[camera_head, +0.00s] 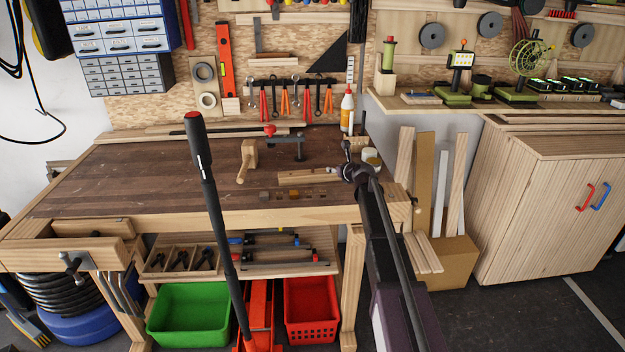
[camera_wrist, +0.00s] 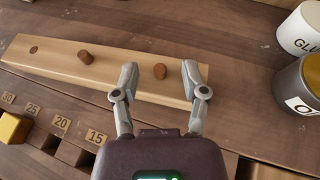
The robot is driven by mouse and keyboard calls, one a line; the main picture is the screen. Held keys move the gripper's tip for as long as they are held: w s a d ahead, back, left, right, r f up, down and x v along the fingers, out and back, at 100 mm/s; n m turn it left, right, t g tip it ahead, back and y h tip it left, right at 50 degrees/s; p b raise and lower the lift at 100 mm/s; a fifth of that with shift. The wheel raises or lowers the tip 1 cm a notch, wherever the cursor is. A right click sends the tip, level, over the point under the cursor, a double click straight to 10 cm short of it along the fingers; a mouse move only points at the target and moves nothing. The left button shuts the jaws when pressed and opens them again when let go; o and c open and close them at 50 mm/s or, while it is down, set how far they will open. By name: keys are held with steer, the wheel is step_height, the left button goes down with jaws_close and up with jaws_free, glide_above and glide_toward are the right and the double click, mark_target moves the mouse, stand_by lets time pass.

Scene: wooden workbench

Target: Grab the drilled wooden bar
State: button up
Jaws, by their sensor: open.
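The drilled wooden bar (camera_wrist: 60,62) is a pale, long bar lying flat on the bench in the wrist view. I cannot tell whether the fingers touch the bar.
Two cans (camera_wrist: 302,32) stand right of the bar. A strip of slots marked 30, 25, 20 and 15 (camera_wrist: 60,122) lies on the near side, with a yellowish block (camera_wrist: 14,128) at its left.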

stand_by(0.5)
jaws_close()
steer(key=shift+r, duration=0.15)
step_height(320, 180, up, 4)
steer(key=p, duration=0.4)
steer(key=shift+f, duration=0.2)
steer(key=s+d+r+p, duration=0.1)
steer(key=s, duration=1.5)
steer(key=shift+d, duration=0.15)
